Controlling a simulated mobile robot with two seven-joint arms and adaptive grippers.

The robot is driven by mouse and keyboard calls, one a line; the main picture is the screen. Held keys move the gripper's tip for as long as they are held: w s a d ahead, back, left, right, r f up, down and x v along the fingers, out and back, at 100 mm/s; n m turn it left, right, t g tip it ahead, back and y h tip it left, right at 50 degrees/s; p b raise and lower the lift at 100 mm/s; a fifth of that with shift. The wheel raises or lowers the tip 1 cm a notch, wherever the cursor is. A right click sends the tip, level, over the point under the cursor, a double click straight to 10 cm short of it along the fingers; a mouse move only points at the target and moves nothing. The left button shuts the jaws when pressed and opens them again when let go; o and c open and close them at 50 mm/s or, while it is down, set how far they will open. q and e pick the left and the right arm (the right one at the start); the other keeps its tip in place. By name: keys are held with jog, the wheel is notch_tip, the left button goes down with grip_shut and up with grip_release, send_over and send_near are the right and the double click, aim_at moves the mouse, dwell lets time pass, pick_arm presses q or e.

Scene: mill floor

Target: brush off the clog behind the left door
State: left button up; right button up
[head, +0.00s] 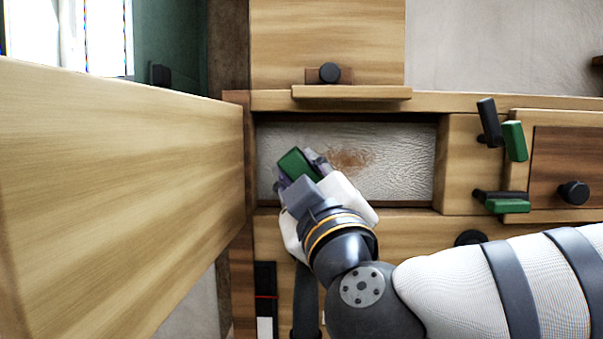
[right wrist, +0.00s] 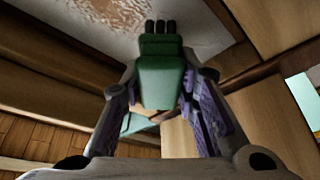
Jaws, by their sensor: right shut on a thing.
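The left door (head: 120,190) stands swung open at the left of the head view. Behind it is a recess with a pale, wrinkled screen (head: 405,180). The clog, a brown speckled patch (head: 352,159), lies on the screen's middle; it also shows at the top of the right wrist view (right wrist: 122,12). My right gripper (head: 300,172) is at the recess, left of the clog. It is shut on a green brush (head: 295,164). In the right wrist view the brush (right wrist: 160,80) points its dark bristles towards the screen; contact cannot be told. My left gripper is not in view.
A shut right door (head: 570,165) with a black knob stands at the right. Green-ended latch levers (head: 515,141) stick out between the openings. A ledge and a wooden panel with a black knob (head: 329,72) are above the recess.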

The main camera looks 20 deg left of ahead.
jog(key=shift+w+a, duration=0.2)
jog(key=shift+w, duration=0.35)
jog(key=shift+w+a, duration=0.15)
jog(key=shift+w, duration=0.35)
